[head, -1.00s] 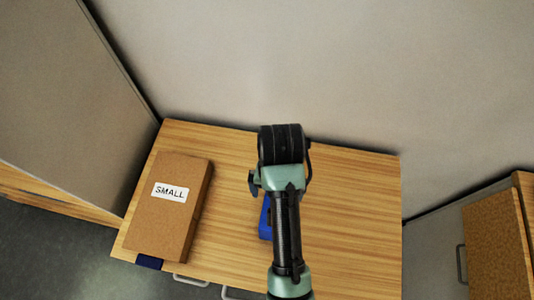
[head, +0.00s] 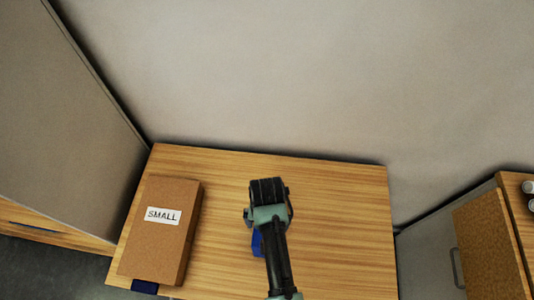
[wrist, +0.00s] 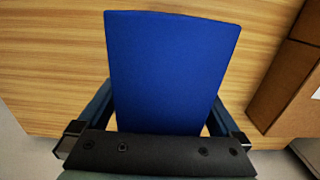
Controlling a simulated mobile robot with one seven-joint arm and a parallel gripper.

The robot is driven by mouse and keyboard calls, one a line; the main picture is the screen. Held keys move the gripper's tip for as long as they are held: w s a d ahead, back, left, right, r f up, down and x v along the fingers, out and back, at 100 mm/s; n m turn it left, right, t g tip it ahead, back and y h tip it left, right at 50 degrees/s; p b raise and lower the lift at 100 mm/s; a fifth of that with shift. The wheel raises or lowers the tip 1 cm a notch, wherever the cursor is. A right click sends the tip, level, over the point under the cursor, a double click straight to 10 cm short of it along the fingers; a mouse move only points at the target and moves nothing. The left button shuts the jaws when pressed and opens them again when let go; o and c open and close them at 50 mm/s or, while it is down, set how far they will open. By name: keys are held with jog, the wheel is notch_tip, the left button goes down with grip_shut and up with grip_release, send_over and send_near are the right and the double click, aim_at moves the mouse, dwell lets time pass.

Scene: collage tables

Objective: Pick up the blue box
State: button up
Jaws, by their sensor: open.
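The blue box (head: 257,243) lies on the wooden table, mostly hidden behind my arm in the head view. In the wrist view the blue box (wrist: 170,65) fills the middle as a flat blue face, with its lower end hidden behind the black gripper body. My gripper (wrist: 160,105) is open, with one finger on each side of the box's near part. I cannot tell whether the fingers touch it. In the head view my gripper's fingers are hidden under the wrist.
A brown cardboard box labelled SMALL (head: 160,245) lies on the table (head: 340,220) at left, with a dark blue patch (head: 144,286) at its near edge. A grey wall stands behind. Another cabinet (head: 490,235) is at right. The table's right side is clear.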

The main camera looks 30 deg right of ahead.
jog(key=shift+f, duration=0.2)
grip_shut()
dwell(0.4)
